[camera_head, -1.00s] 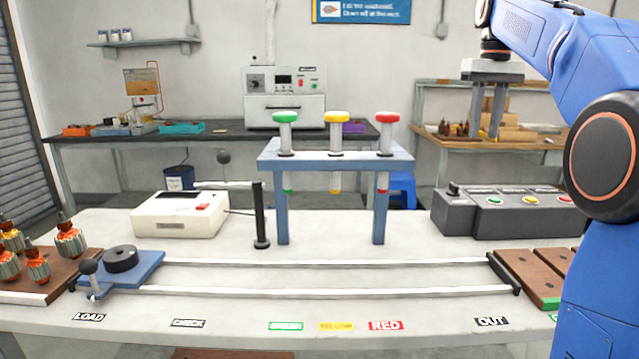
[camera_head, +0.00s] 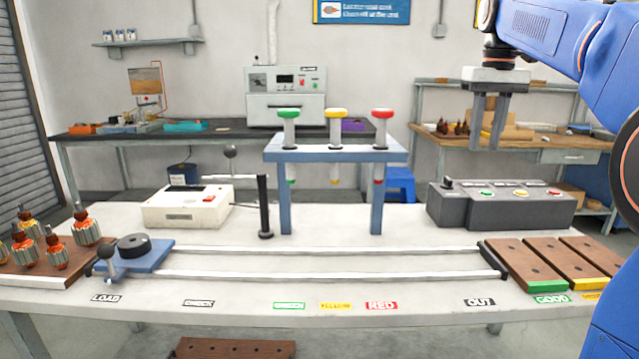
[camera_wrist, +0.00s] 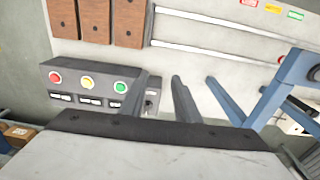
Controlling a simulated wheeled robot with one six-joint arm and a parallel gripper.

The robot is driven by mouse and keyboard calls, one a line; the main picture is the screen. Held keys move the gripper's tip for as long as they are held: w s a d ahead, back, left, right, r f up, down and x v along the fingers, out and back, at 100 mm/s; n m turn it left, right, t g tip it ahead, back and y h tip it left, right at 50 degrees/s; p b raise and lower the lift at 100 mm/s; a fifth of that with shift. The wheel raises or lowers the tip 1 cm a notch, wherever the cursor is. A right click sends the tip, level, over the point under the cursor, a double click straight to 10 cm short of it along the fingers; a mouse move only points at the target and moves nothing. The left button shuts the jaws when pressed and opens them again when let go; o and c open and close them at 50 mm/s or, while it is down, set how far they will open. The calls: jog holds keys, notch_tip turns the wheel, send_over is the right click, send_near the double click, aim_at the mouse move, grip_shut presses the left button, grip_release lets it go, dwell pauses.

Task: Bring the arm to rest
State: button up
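My gripper (camera_head: 486,122) hangs from the blue arm at the upper right of the head view, fingers pointing down. The two dark fingers stand apart with nothing between them. It is raised above the grey control box (camera_head: 500,205) with its green, yellow and red buttons. In the wrist view the two fingertips (camera_wrist: 163,95) show with a gap between them, and the button box (camera_wrist: 90,85) lies beyond them to the left. No object is held.
A blue stand (camera_head: 335,153) with green, yellow and red plungers rises mid-table. Rails (camera_head: 330,262) run from a blue carriage (camera_head: 140,260) to brown trays (camera_head: 520,265) at right. Armatures (camera_head: 85,228) stand at left. A white tester (camera_head: 187,207) sits behind the carriage.

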jog(key=s+a+f+t, duration=0.1)
jog(key=s+a+f, duration=0.1)
jog(key=s+f, duration=0.8)
jog(key=s+a+f+t, duration=0.1)
jog(key=s+a+f, duration=0.2)
jog(key=s+f, duration=0.7)
jog(key=s+a+f+t, duration=0.2)
jog(key=s+a+f, duration=0.1)
jog(key=s+f, duration=0.7)
notch_tip(320, 180, down, 4)
jog(key=shift+s+r, duration=0.1)
jog(key=shift+s, duration=0.25)
